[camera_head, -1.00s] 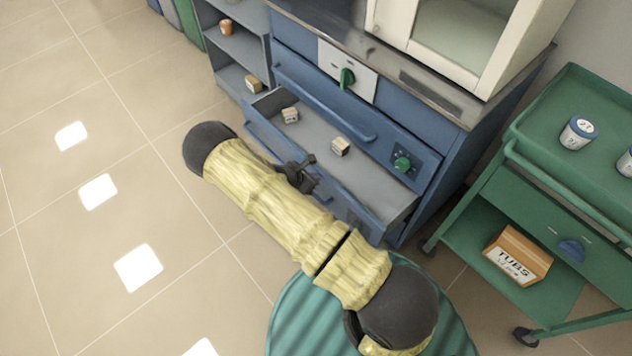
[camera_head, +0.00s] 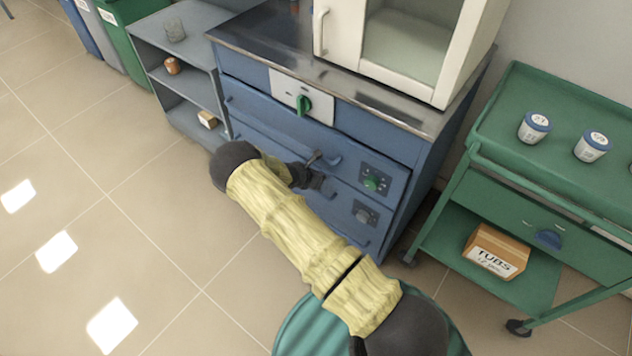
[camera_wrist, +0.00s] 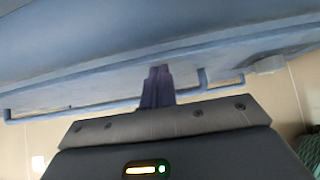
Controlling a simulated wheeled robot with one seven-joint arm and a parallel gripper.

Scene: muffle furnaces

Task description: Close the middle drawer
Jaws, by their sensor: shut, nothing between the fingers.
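The blue cabinet (camera_head: 407,150) has stacked drawers. Its middle drawer front (camera_head: 347,203), with a grey knob panel (camera_head: 364,214), sits flush or nearly flush below the front with the green knob (camera_head: 372,183). No drawer interior shows in the head view. My gripper (camera_head: 318,176) is right at the cabinet front, its forearm hiding the left part of the drawers. In the wrist view its dark fingers (camera_wrist: 158,84) are together and empty, against or very close to a blue surface (camera_wrist: 100,65). I cannot tell whether they touch it.
A green cart (camera_head: 470,205) stands to the right, with lidded tubs (camera_head: 534,128) on top and a TUBS box (camera_head: 496,251) below. A grey-blue shelf (camera_head: 160,75) stands left of the cabinet. Floor at left is clear.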

